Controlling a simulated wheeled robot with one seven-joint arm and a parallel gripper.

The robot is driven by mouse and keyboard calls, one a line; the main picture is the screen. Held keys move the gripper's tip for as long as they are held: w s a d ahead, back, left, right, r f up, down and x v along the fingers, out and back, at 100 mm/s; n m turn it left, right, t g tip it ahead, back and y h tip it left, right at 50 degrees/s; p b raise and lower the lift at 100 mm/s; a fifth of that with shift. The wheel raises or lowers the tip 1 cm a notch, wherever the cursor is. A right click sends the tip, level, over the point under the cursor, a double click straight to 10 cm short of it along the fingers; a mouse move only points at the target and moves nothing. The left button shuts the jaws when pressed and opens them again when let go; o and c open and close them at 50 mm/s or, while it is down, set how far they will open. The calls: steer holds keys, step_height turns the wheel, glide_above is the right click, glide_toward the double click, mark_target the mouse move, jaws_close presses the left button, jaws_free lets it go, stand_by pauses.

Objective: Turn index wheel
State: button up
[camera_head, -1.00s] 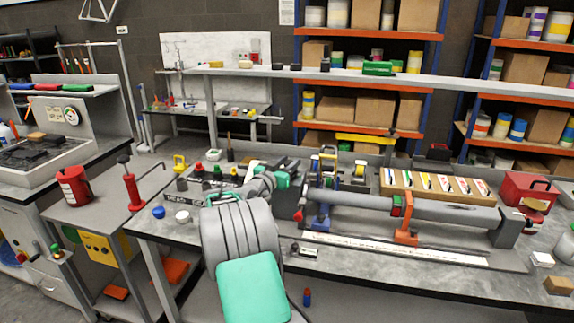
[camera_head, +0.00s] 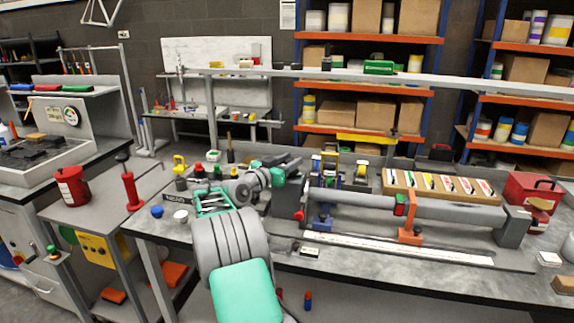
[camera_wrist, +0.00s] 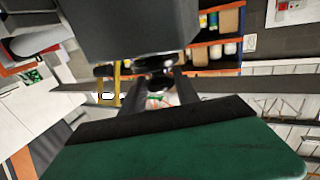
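The fixture on the bench has a long grey tube (camera_head: 455,209) and a dark upright end plate (camera_head: 289,200) with a red knob (camera_head: 299,214). I cannot make out the index wheel for certain; this left end of the fixture is partly hidden by my wrist. My gripper is at the end of my arm, close to that left end in the head view. In the wrist view my gripper (camera_wrist: 159,96) shows two dark fingers apart, with a small dark round thing (camera_wrist: 157,82) seen between them. I cannot tell whether they touch it.
An orange support (camera_head: 410,236) holds the tube, and a white scale strip (camera_head: 400,248) lies in front. A tray of coloured cards (camera_head: 440,187) and a red toolbox (camera_head: 531,188) stand behind. A blue cap (camera_head: 157,212) and small bottles sit left.

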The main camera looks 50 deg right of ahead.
steer(key=o, duration=0.3)
steer(key=shift+s+d, duration=0.15)
steer(key=shift+s, duration=0.15)
steer(key=shift+o, duration=0.2)
steer(key=shift+w, duration=0.1)
steer(key=a+b, duration=0.1)
steer(key=a, duration=0.7)
steer(key=shift+b, duration=0.35)
